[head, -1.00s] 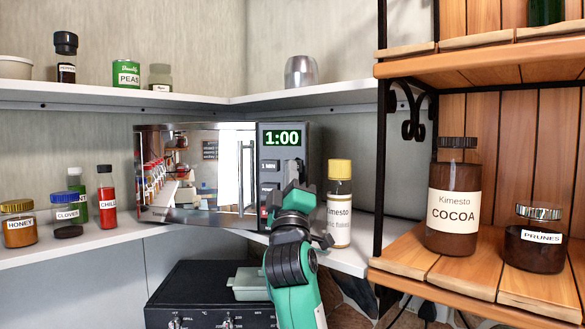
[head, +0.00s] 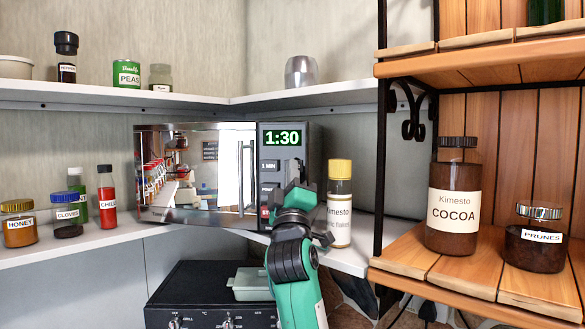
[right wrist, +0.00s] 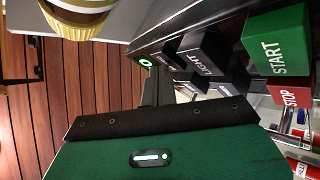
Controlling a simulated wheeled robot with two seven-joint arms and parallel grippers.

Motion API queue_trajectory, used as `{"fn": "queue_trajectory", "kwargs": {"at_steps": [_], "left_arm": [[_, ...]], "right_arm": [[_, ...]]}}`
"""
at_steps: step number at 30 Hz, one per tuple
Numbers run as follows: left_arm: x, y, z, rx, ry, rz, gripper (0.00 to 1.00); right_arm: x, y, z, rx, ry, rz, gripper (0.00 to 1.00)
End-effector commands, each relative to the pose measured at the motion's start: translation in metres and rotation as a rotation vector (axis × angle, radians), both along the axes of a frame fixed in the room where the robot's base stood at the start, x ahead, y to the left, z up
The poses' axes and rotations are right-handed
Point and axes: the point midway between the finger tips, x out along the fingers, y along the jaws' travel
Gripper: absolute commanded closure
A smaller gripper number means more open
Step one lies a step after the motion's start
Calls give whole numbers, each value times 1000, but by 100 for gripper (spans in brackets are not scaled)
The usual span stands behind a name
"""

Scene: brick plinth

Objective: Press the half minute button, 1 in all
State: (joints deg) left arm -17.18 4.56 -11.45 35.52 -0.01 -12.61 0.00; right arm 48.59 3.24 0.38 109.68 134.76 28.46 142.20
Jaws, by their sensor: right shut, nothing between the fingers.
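The microwave (head: 190,213) stands on the white corner shelf, and its green display (head: 282,138) reads 1:30. Its button panel shows a 1 MIN button (head: 269,166) at the left of the column. My right gripper (head: 297,168) is shut and empty, in front of the panel's right part, and hides buttons there. In the right wrist view its dark fingertips (right wrist: 153,88) are close to the panel, beside a LIGHT button (right wrist: 200,56), a START button (right wrist: 277,42) and a STOP button (right wrist: 288,95). I cannot make out a half minute label or tell contact. My left gripper is not in view.
A yellow-capped Kimesto jar (head: 340,215) stands just right of my right gripper. A cocoa jar (head: 455,208) and a prunes jar (head: 535,245) stand on the wooden shelf at right. A black oven (head: 200,300) is below.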

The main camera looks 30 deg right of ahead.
Motion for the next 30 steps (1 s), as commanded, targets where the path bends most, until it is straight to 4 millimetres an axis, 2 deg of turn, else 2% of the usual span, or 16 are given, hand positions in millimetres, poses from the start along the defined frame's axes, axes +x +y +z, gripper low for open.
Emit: {"fn": "queue_trajectory", "kwargs": {"at_steps": [22,30], "left_arm": [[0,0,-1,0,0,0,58],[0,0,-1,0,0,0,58]], "right_arm": [[5,-5,-1,2,2,-1,100],[-2,2,-1,2,2,1,100]]}}
